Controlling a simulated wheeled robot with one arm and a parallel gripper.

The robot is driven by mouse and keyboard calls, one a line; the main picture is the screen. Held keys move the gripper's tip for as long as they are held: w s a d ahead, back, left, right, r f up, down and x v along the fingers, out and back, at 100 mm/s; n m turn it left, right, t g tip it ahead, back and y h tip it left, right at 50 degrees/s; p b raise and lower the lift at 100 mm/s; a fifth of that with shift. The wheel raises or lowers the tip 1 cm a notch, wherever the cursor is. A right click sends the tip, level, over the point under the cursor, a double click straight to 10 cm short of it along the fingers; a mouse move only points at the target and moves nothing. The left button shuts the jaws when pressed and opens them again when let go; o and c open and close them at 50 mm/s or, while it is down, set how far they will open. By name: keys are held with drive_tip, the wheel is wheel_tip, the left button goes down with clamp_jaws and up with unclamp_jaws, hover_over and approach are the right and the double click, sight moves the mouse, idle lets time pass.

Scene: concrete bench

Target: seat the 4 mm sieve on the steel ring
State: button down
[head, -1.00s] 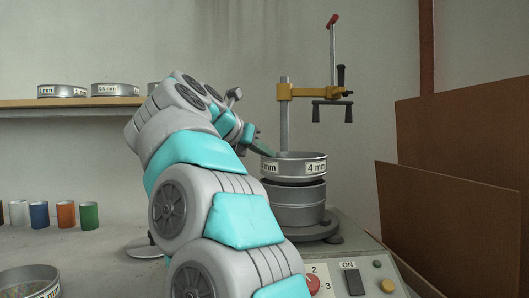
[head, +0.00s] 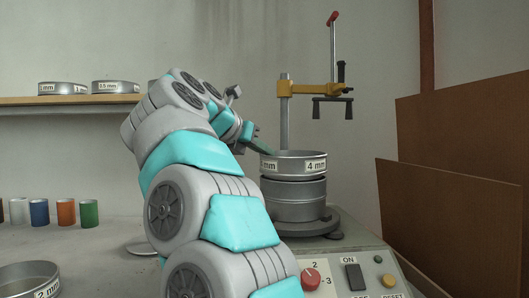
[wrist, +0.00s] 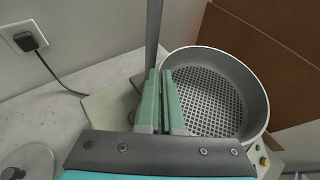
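The 4 mm sieve (head: 288,167), a shallow steel pan with a "4 mm" label, is above the steel ring (head: 294,201) on the shaker. It looks roughly level and lined up over the ring. Only a thin dark line shows between them; I cannot tell whether they touch. My gripper (head: 262,146) is at the sieve's left rim. In the wrist view, the green fingers of my gripper (wrist: 160,85) are close together on the wall of the sieve (wrist: 208,100), whose perforated floor is empty. The sieve hides the ring in the wrist view.
A post with a yellow clamp arm (head: 318,89) rises behind the stack. The control panel (head: 345,262) is in front. Brown boards (head: 460,215) lean at right. Coloured cups (head: 65,212) and another sieve (head: 28,278) are at left. Sieves stand on the shelf (head: 60,102).

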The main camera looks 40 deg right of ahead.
drive_tip(key=shift+f+b, duration=0.55)
drive_tip(key=shift+b, duration=0.15)
idle(0.6)
drive_tip(key=c, duration=1)
unclamp_jaws()
drive_tip(key=v, duration=0.7)
drive_tip(key=shift+a, duration=0.4)
drive_tip(key=shift+s+r, duration=0.1)
drive_tip(key=shift+s, duration=0.05)
